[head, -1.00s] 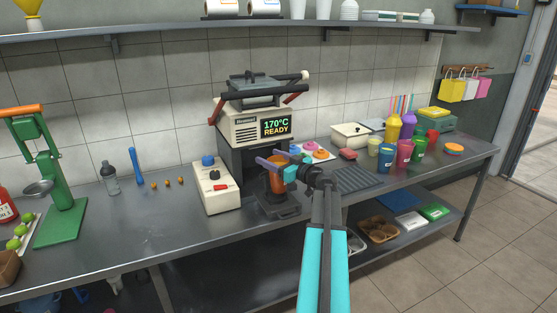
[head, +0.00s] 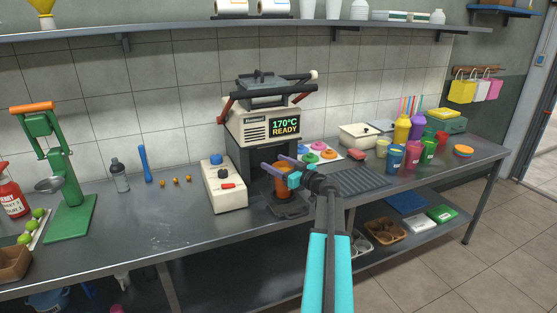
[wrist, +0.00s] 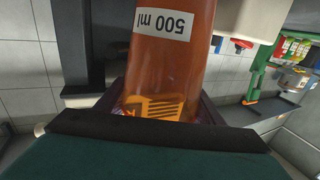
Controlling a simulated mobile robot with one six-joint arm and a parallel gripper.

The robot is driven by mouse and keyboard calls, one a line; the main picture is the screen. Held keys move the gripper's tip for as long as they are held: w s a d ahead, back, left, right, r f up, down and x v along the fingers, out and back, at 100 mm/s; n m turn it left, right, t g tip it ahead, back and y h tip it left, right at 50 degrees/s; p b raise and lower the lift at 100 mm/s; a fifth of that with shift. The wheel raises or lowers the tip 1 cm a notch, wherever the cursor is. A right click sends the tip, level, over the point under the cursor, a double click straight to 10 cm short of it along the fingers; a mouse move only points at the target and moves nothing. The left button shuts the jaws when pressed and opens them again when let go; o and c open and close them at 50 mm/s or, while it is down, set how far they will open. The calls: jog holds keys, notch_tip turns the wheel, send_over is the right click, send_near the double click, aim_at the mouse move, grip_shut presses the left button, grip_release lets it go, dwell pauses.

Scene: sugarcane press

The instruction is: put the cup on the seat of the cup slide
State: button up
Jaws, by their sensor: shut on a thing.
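The cup is a translucent orange-brown vessel (head: 283,186), upright at the front of the dark press machine. In the wrist view the cup (wrist: 172,70) fills the middle and bears a white "500 ml" label. My gripper (head: 281,171) is shut on its upper part, with a purple finger on the left and a teal one on the right. The dark cup slide (head: 291,209) lies at the machine's foot, directly below the cup. I cannot tell whether the cup's bottom touches the seat.
The press machine (head: 262,128) reads "170°C READY". A white control box (head: 224,187) stands close left of the slide. A grooved drain mat (head: 362,181) lies to the right, with coloured cups (head: 411,155) beyond. A green hand press (head: 69,215) stands far left.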

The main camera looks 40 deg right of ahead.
jog(key=shift+f, duration=0.3)
jog(key=o, duration=1.8)
jog(key=shift+f, duration=0.1)
jog(key=s, duration=1.2)
jog(key=shift+b, duration=0.4)
